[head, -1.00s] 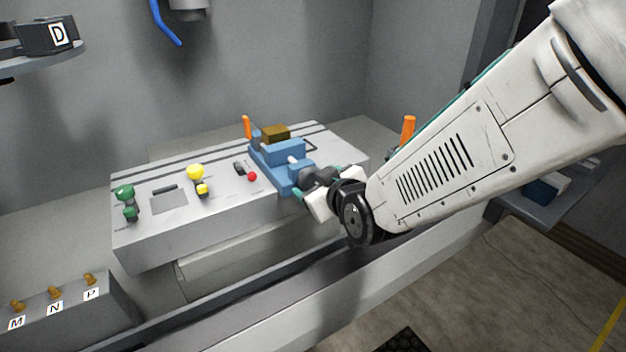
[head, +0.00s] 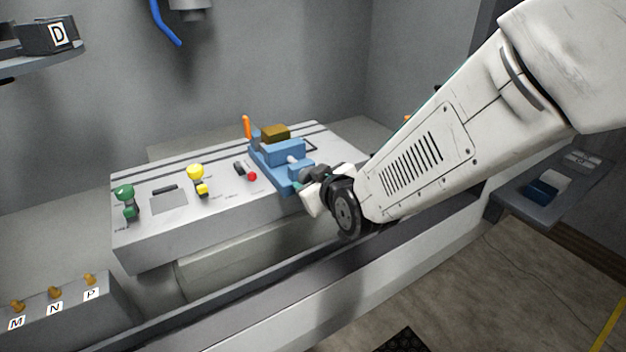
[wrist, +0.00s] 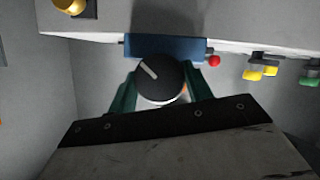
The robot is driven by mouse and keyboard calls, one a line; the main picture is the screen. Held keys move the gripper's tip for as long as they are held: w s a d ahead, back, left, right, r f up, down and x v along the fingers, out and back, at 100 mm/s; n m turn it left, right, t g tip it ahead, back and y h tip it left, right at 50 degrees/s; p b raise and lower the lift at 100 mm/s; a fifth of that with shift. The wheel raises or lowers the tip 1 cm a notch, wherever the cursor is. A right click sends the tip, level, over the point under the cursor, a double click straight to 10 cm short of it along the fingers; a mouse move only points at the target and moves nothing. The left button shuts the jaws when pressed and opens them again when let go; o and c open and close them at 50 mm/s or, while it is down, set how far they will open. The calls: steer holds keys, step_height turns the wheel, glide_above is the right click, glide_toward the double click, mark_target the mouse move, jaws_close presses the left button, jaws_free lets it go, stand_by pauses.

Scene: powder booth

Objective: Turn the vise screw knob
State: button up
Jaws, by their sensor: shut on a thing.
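The blue vise (head: 284,152) sits on the grey bench unit, with a brown block (head: 275,132) between its jaws. Its screw knob, dark with a white pointer line, shows in the wrist view (wrist: 160,80), in front of the vise's blue body (wrist: 165,47). My gripper (head: 318,180) is at the front of the vise in the head view. In the wrist view its green fingers (wrist: 152,92) stand on both sides of the knob and are shut on it. In the head view my gripper and wrist largely hide the knob.
The grey bench unit (head: 230,226) carries yellow knobs (head: 196,172), a red button (head: 252,176) and green knobs (head: 124,192) left of the vise. An orange handle (head: 247,127) stands behind the vise. A side shelf (head: 575,185) is at the right.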

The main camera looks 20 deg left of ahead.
steer(key=shift+w+d+m+g+y, duration=0.1)
steer(key=shift+m+g+y, duration=0.5)
steer(key=shift+m, duration=0.6)
steer(key=shift+m+g+y, duration=0.7)
steer(key=shift+m, duration=0.5)
steer(key=shift+f+m+g+y, duration=0.1)
steer(key=shift+m+g+y, duration=0.45)
steer(key=shift+m, duration=0.65)
steer(key=m+y, duration=0.1)
steer(key=m, duration=0.1)
steer(key=shift+w+d+m+g+y, duration=0.1)
steer(key=shift+m+g+y, duration=0.25)
steer(key=shift+m, duration=0.05)
steer(key=m+y, duration=0.2)
steer(key=m, duration=0.2)
steer(key=shift+f+m, duration=0.15)
steer(key=shift+m, duration=0.15)
steer(key=m+y, duration=0.1)
steer(key=m, duration=0.1)
steer(key=m+y, duration=0.1)
steer(key=m, duration=0.2)
steer(key=shift+f+t, duration=0.1)
steer(key=shift+t, duration=0.3)
steer(key=shift+m, duration=0.3)
